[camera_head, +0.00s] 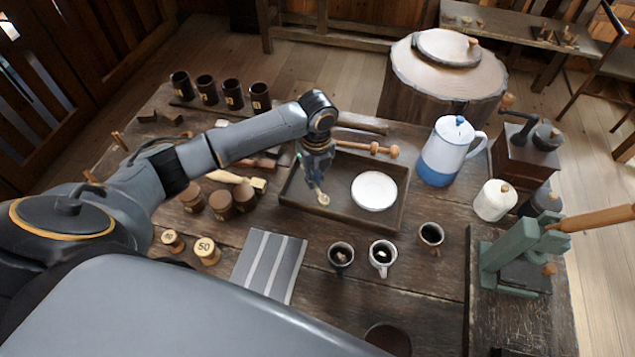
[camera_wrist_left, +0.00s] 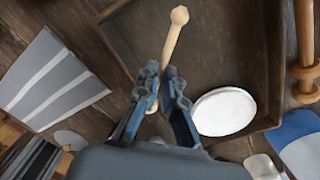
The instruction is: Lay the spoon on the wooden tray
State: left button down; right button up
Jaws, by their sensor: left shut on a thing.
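The wooden tray (camera_head: 338,178) is a dark, shallow, rimmed tray in the middle of the table; its bare floor also fills much of the left wrist view (camera_wrist_left: 215,45). My left gripper (camera_head: 318,172) is over the tray's left part, pointing down. It is shut on the pale wooden spoon (camera_head: 323,197), whose light end shows below the fingers. In the left wrist view the spoon (camera_wrist_left: 174,36) runs between the fingertips (camera_wrist_left: 163,80), its small knobbed end over the tray. Whether it touches the tray floor I cannot tell. My right gripper is not in view.
A white plate (camera_head: 374,191) lies in the tray's right part. A striped grey cloth (camera_head: 269,264) and several cups stand in front, including a white mug (camera_head: 382,256). A blue-and-white pot (camera_head: 447,155) stands right; a wooden-handled tool (camera_head: 368,149) lies along the tray's back.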

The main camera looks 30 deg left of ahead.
pick_arm(q)
jog(key=shift+w+a+f, duration=0.1)
jog(key=shift+w+f, duration=0.65)
jog(key=shift+f, duration=1.8)
jog(key=c, duration=1.5)
grip_release()
jog(key=shift+r, duration=0.1)
notch_tip(320, 180, up, 12)
jog(key=shift+w+r+b, duration=0.1)
jog(key=shift+w+b, duration=0.05)
jog(key=shift+b, duration=0.2)
